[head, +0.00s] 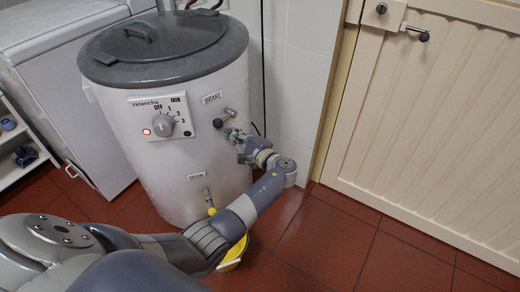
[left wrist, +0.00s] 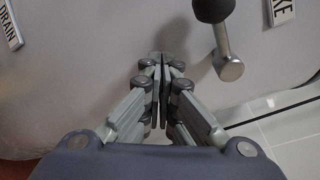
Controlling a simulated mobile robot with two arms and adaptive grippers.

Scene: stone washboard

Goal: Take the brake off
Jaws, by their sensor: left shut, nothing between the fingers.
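The white spin washer (head: 165,185) has a BRAKE label (head: 211,97) on its front right. Below the label is the brake lever (head: 229,113), a short metal handle with a black knob (head: 217,123). In the left wrist view the lever (left wrist: 223,45) is at the upper right, its black knob (left wrist: 213,8) cut by the top edge. My left gripper (head: 229,132) is just below the lever in the head view. Its fingers (left wrist: 161,62) are together and empty, pointing at the washer wall, apart from the lever. My right gripper is out of view.
The washer's dial panel (head: 164,118) has a lit red lamp. A yellow bowl (head: 232,262) is on the red tiled floor, partly behind my arm. A cream door (head: 440,130) stands at right.

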